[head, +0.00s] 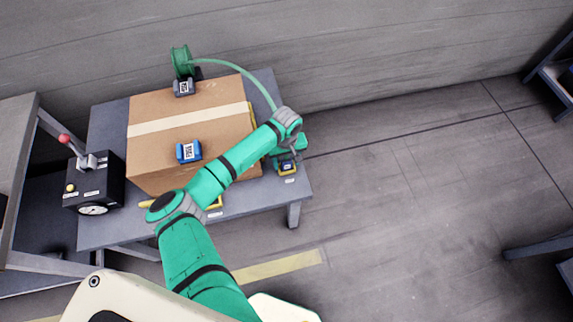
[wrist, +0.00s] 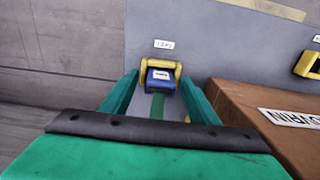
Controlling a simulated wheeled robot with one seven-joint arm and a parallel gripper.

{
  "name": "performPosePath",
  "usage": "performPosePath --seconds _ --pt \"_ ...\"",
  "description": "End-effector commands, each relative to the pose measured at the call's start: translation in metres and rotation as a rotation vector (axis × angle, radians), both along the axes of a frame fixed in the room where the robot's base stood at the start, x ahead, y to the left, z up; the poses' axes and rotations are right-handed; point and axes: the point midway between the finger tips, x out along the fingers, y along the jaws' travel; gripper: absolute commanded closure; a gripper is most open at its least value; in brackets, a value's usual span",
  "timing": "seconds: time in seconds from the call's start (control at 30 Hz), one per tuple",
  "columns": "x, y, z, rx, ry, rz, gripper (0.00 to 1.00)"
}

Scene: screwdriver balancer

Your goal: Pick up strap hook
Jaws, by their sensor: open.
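The strap hook appears to be the small blue labelled block (wrist: 160,77) in a yellow bracket on the grey table. It also shows in the head view (head: 287,167) at the table's right end. A green strap (wrist: 158,105) runs from the block toward my gripper. My gripper (wrist: 158,92) is open, with one green finger on each side of the strap, just short of the block. I cannot tell whether the fingers touch it. In the head view my gripper (head: 288,152) hangs beside the box, partly hidden by my wrist.
A taped cardboard box (head: 150,165) stands on the grey table (head: 102,130), close beside my gripper. A blue labelled block (head: 189,151) lies on it. A green reel (head: 181,62) behind feeds the strap over the box. A black lever box (head: 95,188) stands left. Another yellow bracket (wrist: 308,64) is at right.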

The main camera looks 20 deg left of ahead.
Motion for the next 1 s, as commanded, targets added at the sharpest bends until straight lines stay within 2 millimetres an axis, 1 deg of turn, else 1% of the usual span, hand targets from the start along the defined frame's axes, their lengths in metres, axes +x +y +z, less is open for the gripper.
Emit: performPosePath --seconds 0.07,0.1,0.17,0.2,0.27,0.33,0.37,0.57,0.67,0.77,0.9,1.0 --pt "0.0 0.0 0.0 0.0 0.0 0.0 0.45" --pt "0.0 0.0 0.0 0.0 0.0 0.0 0.55" --pt "0.0 0.0 0.0 0.0 0.0 0.0 0.69" --pt "0.0 0.0 0.0 0.0 0.0 0.0 0.79" --pt "0.0 0.0 0.001 0.0 0.0 0.0 0.93" --pt "0.0 0.0 0.001 0.001 -0.001 0.0 0.94" --pt "0.0 0.0 0.001 0.001 -0.001 0.0 0.98" --pt "0.0 0.0 0.002 0.001 -0.001 0.0 0.98" --pt "0.0 0.001 0.005 0.001 -0.001 0.001 0.98" --pt "0.001 0.001 0.013 0.001 -0.002 0.0 0.98" --pt "0.001 0.001 0.032 0.002 -0.002 0.0 0.98" --pt "-0.012 0.006 0.047 0.0 -0.002 0.002 0.98"
